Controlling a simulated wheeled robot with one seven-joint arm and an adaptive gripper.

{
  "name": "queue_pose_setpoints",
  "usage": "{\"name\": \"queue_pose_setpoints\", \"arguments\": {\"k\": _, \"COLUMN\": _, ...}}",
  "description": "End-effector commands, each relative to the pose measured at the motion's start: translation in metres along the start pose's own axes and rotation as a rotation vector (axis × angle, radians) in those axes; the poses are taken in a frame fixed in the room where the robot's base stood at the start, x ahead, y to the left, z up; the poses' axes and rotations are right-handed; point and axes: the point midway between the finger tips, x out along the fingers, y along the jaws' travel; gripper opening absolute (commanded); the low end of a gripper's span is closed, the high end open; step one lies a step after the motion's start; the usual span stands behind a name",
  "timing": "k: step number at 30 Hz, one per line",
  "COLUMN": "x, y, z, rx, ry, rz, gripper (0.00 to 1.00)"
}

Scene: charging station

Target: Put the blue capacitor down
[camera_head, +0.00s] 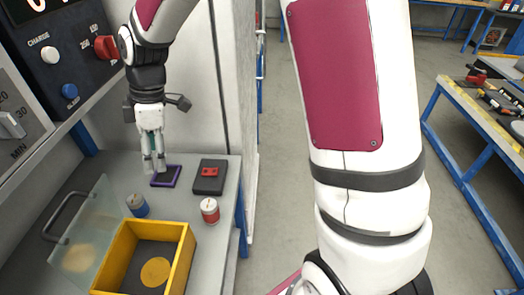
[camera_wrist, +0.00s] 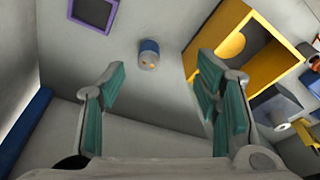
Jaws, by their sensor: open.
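My gripper (camera_head: 154,166) points down over the bench, close to the purple-rimmed square tray (camera_head: 164,186). In the wrist view my gripper (camera_wrist: 160,75) has its two teal-padded fingers spread wide, with nothing between them. The purple-rimmed tray (camera_wrist: 76,10) looks empty there.
An open yellow box (camera_head: 183,262) with a raised clear lid (camera_head: 85,245) and handle stands at the front. A red capacitor (camera_head: 210,211) and a black block with a red part (camera_head: 209,178) are to the right. A control panel (camera_head: 65,60) overhangs the bench's left side.

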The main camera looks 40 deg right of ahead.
Motion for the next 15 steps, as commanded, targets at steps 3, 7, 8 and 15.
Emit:
{"name": "queue_pose_setpoints", "arguments": {"k": 3, "x": -0.042, "y": -0.025, "z": 0.020, "rx": 0.158, "ry": -0.064, "rz": 0.071, "gripper": 0.57}}
{"name": "queue_pose_setpoints", "arguments": {"k": 7, "x": -0.080, "y": -0.056, "z": 0.042, "rx": 0.352, "ry": -0.102, "rz": 0.149, "gripper": 0.57}}
{"name": "queue_pose_setpoints", "arguments": {"k": 8, "x": -0.087, "y": -0.064, "z": 0.047, "rx": 0.398, "ry": -0.107, "rz": 0.167, "gripper": 0.57}}
{"name": "queue_pose_setpoints", "arguments": {"k": 15, "x": -0.139, "y": -0.132, "z": 0.087, "rx": 0.775, "ry": -0.083, "rz": 0.311, "gripper": 0.57}}
